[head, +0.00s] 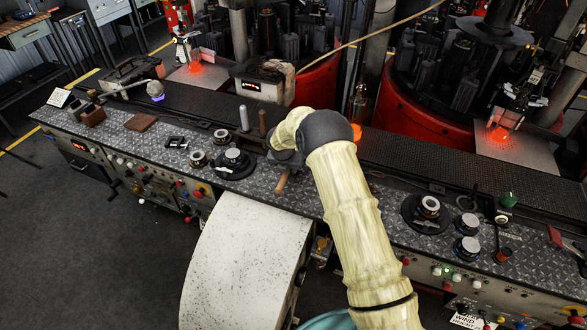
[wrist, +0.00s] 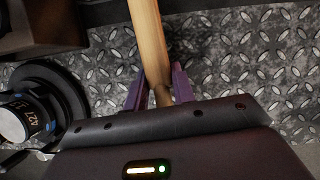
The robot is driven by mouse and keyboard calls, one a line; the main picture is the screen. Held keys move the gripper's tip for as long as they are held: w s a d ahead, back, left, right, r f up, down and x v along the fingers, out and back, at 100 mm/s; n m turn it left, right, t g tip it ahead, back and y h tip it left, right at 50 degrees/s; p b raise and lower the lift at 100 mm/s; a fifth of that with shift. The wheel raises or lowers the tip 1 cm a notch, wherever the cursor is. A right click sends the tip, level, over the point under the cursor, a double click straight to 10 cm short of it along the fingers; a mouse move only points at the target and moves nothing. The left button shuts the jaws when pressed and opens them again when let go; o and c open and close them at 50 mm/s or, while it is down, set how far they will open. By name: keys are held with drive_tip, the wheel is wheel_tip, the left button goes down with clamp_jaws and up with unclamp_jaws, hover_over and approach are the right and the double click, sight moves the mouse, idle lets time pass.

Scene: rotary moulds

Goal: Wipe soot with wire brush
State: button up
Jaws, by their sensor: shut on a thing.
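My gripper (wrist: 158,86) has its purple fingers shut on a pale wooden handle (wrist: 148,38), which looks like that of the wire brush. The handle runs up out of the wrist view; no bristles show. In the head view the wooden handle (head: 281,184) sticks out below my wrist, over the bench's front edge, and my fingers are hidden by my arm. I cannot make out which dark marks are soot.
The diamond-plate bench (head: 130,158) runs across. A round black base with a ringed mould part (head: 235,157) stands left of my gripper; a similar one (head: 428,206) stands right. Upright rods (head: 244,118) stand behind. Red rotary machines (head: 440,120) with glowing glass (head: 500,133) are beyond.

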sight(299, 172)
drive_tip(key=shift+w+a+r, duration=0.1)
drive_tip(key=shift+w+a, duration=0.2)
drive_tip(key=shift+a, duration=0.3)
drive_tip(key=shift+w+d, duration=0.25)
drive_tip(key=shift+w, duration=0.2)
drive_tip(key=shift+d+f, duration=0.1)
drive_tip(key=shift+f, duration=0.1)
drive_tip(key=shift+s+d+p, duration=0.4)
drive_tip(key=shift+d, duration=0.35)
drive_tip(key=shift+s+d, duration=0.2)
drive_tip(key=shift+d, duration=0.4)
clamp_jaws()
drive_tip(key=shift+s+d, duration=0.15)
drive_tip(key=shift+d, duration=0.35)
